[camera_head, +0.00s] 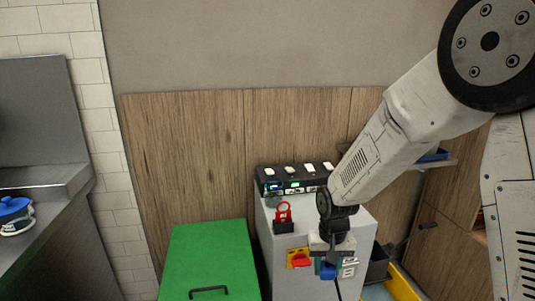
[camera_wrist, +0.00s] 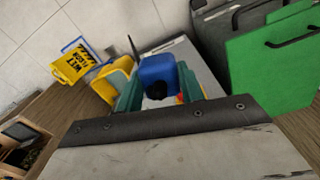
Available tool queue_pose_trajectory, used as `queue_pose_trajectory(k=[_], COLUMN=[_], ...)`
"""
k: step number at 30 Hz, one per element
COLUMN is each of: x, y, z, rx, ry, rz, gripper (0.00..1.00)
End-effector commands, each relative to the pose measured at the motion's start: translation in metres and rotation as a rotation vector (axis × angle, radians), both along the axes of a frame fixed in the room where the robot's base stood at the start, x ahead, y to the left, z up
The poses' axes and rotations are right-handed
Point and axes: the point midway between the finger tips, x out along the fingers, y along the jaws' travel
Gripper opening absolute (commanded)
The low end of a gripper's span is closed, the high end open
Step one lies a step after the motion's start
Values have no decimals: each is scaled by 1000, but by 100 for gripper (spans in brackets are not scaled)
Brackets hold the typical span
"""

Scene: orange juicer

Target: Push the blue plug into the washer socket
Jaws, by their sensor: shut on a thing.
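My gripper (camera_head: 328,262) is at the near face of the grey box-shaped unit (camera_head: 313,242). In the wrist view its teal fingers (camera_wrist: 159,92) are closed on the sides of the blue plug (camera_wrist: 157,68). A dark cord shows beyond the plug there. In the head view only a small part of the blue plug (camera_head: 328,272) shows below the gripper. No washer socket can be made out clearly, and I cannot tell whether the plug touches one. A yellow-and-red fitting (camera_head: 299,259) is left of the gripper and a small white fitting (camera_head: 349,266) is right of it.
A black power strip (camera_head: 293,178) and a red-and-black item (camera_head: 283,217) are on the unit's top. A green box (camera_head: 209,262) stands to its left. A yellow bin (camera_head: 402,286) is at the lower right. A yellow wet-floor sign (camera_wrist: 73,62) shows in the wrist view.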

Motion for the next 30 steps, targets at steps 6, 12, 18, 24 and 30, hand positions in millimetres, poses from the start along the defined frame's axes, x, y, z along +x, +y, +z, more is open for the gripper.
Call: queue_pose_trajectory(k=[6, 12, 18, 24, 30], x=[48, 48, 47, 47, 47], y=[-66, -100, -107, -106, -106], z=[-53, -81, -84, -83, -83], rx=[0, 0, 0, 0, 0], ry=[6, 3, 0, 0, -6], rz=[109, 40, 25, 25, 25], gripper=[18, 18, 18, 18, 18])
